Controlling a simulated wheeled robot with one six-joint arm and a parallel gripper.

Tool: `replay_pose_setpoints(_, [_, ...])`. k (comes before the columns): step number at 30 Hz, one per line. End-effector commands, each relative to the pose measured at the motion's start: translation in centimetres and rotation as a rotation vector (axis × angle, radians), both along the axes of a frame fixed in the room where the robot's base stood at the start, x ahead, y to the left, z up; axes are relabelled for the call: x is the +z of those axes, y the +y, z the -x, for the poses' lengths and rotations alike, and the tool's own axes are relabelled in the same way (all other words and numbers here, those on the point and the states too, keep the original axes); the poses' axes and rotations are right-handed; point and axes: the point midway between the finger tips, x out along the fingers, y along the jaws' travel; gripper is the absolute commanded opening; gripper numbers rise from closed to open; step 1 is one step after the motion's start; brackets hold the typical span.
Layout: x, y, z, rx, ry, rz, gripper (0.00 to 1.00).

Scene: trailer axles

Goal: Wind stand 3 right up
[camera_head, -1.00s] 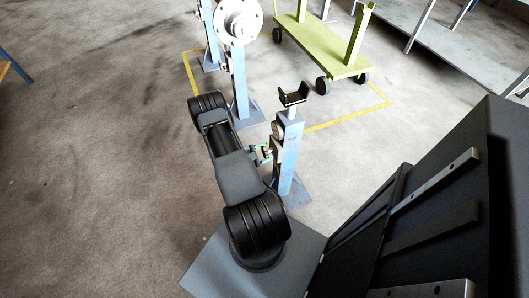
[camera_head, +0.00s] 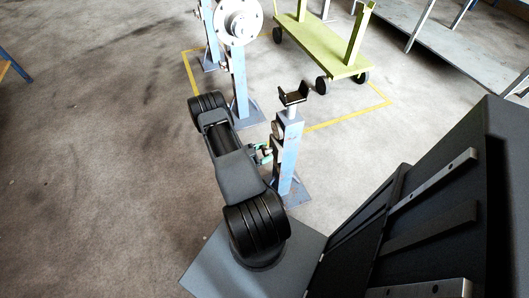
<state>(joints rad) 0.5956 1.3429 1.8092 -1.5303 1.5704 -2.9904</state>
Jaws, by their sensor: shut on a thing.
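A blue stand (camera_head: 290,150) stands upright close on the right of my arm, with a black V-shaped cradle (camera_head: 294,97) on top of its post. I see no number on it that I can read. My gripper (camera_head: 265,153) is at the left side of this stand, partly behind my arm. It is shut on what looks like the stand's crank handle; the handle itself is mostly hidden. The stand's foot plate (camera_head: 296,194) rests on the floor.
Two more blue stands (camera_head: 240,90) stand behind, with a round pale hub (camera_head: 239,21) at their tops. A green trolley (camera_head: 325,48) is at the back, near yellow floor lines (camera_head: 350,117). A grey bench (camera_head: 465,55) is at the back right. The floor at left is clear.

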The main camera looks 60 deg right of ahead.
Motion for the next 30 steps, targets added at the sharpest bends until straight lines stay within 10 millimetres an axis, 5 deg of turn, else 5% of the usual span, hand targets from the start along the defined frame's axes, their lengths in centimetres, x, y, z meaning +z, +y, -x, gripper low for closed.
replay_pose_setpoints(6, [0.1,-0.1,-0.3,0.006,-0.006,0.003,0.34])
replay_pose_setpoints(7, [0.1,-0.1,-0.3,0.006,-0.005,0.003,0.59])
replay_pose_setpoints(15, [0.0,-0.1,-0.1,0.002,-0.003,0.003,0.83])
replay_pose_setpoints(24, [0.0,0.2,-0.1,0.0,-0.002,0.001,0.83])
replay_pose_setpoints(30, [0.1,2.6,-0.9,0.007,-0.002,0.001,0.83])
